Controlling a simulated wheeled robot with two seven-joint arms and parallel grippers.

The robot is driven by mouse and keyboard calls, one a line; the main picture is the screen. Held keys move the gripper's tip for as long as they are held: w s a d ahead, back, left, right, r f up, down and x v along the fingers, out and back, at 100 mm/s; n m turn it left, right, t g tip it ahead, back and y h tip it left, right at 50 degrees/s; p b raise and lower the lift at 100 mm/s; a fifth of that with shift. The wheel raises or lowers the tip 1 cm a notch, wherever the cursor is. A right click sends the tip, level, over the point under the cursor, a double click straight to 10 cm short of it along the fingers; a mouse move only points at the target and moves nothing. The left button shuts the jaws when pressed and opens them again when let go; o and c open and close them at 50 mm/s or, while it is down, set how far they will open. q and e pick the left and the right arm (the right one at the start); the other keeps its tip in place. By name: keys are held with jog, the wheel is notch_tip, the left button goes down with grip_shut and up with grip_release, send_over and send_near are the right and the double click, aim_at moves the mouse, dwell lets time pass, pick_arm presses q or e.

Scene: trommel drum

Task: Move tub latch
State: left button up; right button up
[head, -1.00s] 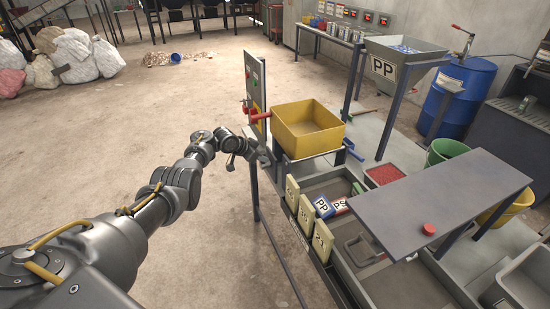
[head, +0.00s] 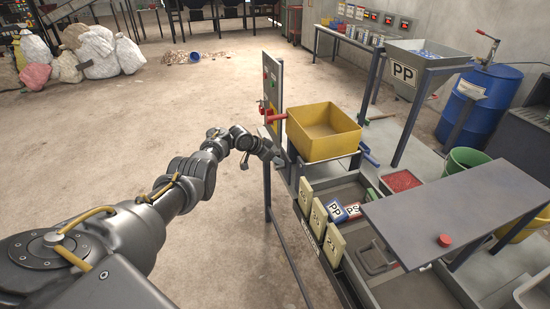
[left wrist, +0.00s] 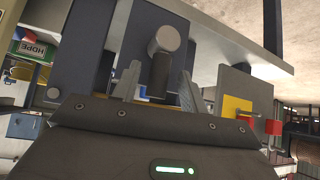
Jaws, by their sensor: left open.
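The yellow tub (head: 322,132) sits on a raised stand, with a red handle (head: 277,119) on its left and a blue handle (head: 369,154) on its right. My left gripper (head: 271,153) is at the stand's left side, just below and left of the tub. In the left wrist view, a grey round knob (left wrist: 167,39) on a dark stem shows in line with the gap between my open fingers (left wrist: 160,86); it looks like the tub latch. I cannot tell whether the fingers touch it. In the head view the latch is not distinguishable. My right gripper is out of view.
An upright control panel (head: 272,92) stands close behind my left gripper. Several cream number plates (head: 319,219) line the bench's near edge. A grey table top (head: 450,210) with a red button is at the right.

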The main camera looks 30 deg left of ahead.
pick_arm(q)
jog(key=shift+r, duration=0.1)
jog(key=p+v, duration=0.2)
jog(key=v, duration=0.8)
jog(key=shift+s+a+r, duration=0.15)
jog(key=shift+s+r, duration=0.1)
dwell(0.3)
